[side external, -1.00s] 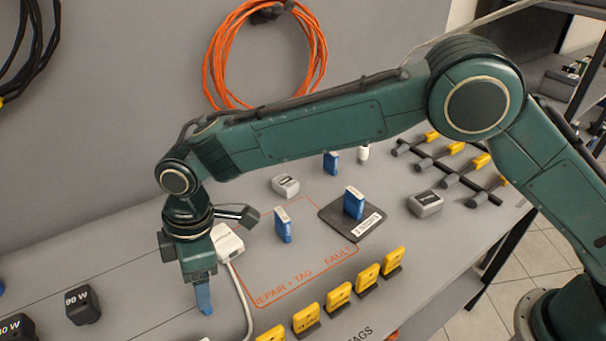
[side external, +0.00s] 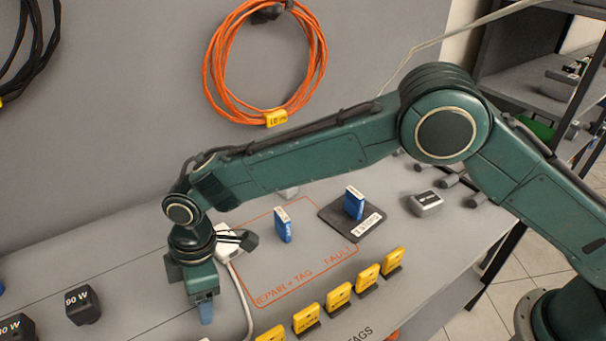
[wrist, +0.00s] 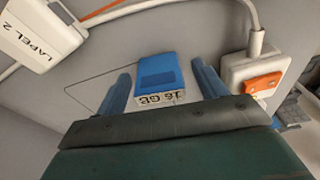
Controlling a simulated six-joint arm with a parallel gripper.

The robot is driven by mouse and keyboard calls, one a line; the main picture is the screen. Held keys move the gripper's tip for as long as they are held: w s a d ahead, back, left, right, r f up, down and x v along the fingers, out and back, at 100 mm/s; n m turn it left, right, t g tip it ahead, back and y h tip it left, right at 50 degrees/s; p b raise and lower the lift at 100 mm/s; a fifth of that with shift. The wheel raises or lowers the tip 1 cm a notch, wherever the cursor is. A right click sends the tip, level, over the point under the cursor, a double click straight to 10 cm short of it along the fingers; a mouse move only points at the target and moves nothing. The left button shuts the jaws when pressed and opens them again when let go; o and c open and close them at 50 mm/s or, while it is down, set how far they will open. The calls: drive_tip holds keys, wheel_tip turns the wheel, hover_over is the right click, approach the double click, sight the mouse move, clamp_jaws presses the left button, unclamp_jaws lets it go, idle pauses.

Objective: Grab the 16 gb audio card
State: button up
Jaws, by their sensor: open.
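The 16 GB card (wrist: 161,76) is a blue block with a white label end reading "16 GB", upside down in the wrist view. It lies between the two blue-grey fingers of my gripper (wrist: 161,84), with gaps on both sides. My gripper is open. In the side view my gripper (side external: 206,312) points down at the front left of the bench; blue shows at its tip, and I cannot tell card from finger there. Another blue card (side external: 283,226) stands inside the orange outline, and one more blue card (side external: 354,204) stands on a dark pad.
A white box with an orange switch (wrist: 262,84) and its cable sit right of the fingers. A white box marked LAPEL 2 (wrist: 42,32) is upper left. Several yellow tags (side external: 338,298) line the front. A black 90 W block (side external: 82,307) stands left.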

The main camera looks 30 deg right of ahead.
drive_tip(key=c, duration=1.1)
drive_tip(key=shift+o, duration=0.2)
drive_tip(key=shift+r, duration=0.1)
wheel_tip(320, 180, up, 20)
idle(0.5)
